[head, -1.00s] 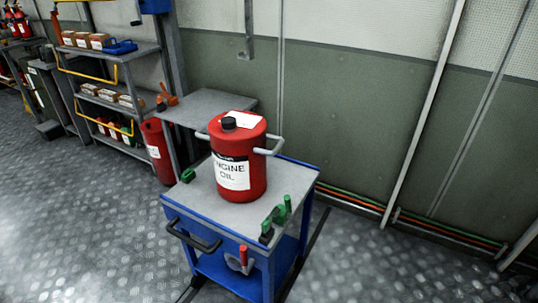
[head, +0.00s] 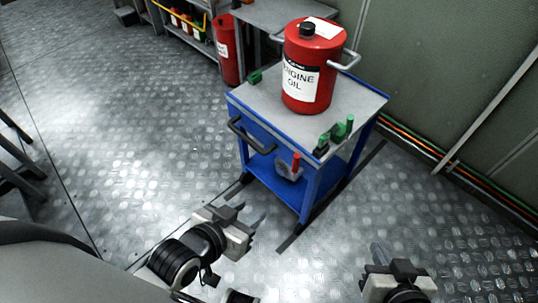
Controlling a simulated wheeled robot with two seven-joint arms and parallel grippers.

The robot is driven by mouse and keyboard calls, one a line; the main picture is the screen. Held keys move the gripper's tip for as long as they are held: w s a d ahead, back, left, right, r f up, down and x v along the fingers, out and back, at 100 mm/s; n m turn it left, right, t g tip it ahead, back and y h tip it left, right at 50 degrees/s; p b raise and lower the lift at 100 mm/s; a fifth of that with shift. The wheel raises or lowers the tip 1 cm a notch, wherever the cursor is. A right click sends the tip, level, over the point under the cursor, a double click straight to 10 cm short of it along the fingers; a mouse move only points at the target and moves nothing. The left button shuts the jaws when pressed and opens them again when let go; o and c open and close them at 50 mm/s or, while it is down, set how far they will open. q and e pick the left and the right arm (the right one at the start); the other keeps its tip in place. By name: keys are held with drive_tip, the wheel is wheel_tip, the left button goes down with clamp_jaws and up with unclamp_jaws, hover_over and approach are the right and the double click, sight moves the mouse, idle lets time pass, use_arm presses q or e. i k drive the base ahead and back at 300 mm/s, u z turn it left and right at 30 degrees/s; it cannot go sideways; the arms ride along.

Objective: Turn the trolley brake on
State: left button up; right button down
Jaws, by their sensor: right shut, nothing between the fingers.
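The trolley (head: 262,130) is blue with a grey top and stands ahead of me at the centre. Its brake lever (head: 295,163) has a red grip pointing up and sits on a grey round plate (head: 287,174) on the trolley's near side, below the top. My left gripper (head: 253,214) is low, in front of and below the lever, apart from the trolley; its fingers look parted and empty. My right gripper (head: 379,253) is at the lower right, right of and nearer than the trolley, shut and empty. Neither gripper touches the lever.
A red engine oil can (head: 312,70) stands on the trolley top, with green clamps (head: 340,130) at the near right corner. A black push handle (head: 249,137) juts from the left side. A grey table (head: 285,14) is behind. Patterned floor (head: 110,110) is clear to the left.

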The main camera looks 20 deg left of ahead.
sight(297, 171)
drive_tip(key=k, duration=0.65)
drive_tip(key=u, duration=0.75)
drive_tip(key=i, duration=1.25)
drive_tip(key=z, duration=0.5)
